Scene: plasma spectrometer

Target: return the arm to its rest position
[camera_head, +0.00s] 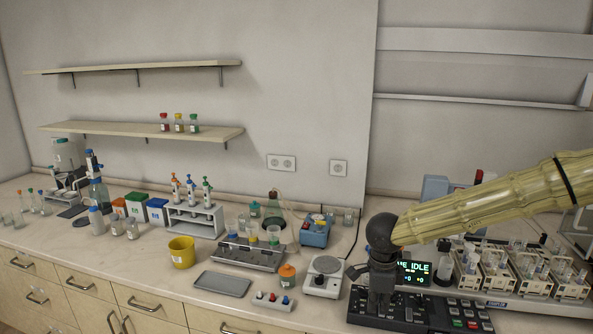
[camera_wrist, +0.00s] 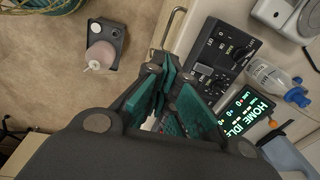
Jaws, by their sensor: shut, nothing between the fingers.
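My arm (camera_head: 490,200), in a yellowish sleeve, reaches in from the right in the head view. It ends in a dark wrist joint with my gripper (camera_head: 379,300) hanging down in front of the black control panel (camera_head: 465,318). In the wrist view my gripper (camera_wrist: 168,82) shows dark fingers with teal pads, closed together and empty. The control panel (camera_wrist: 222,52) lies just to the right of the fingers there. A small display (camera_wrist: 248,112) reads "HOME IDLE"; the head view shows part of this display (camera_head: 414,272), partly hidden by the wrist.
Racks of sample bottles (camera_head: 500,275) stand right of the display, below my arm. A white balance-like device (camera_head: 324,276), a switch box (camera_head: 272,300) and a grey tray (camera_head: 222,284) lie left of my gripper. The wrist view shows brown floor (camera_wrist: 60,70) beyond the bench edge.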

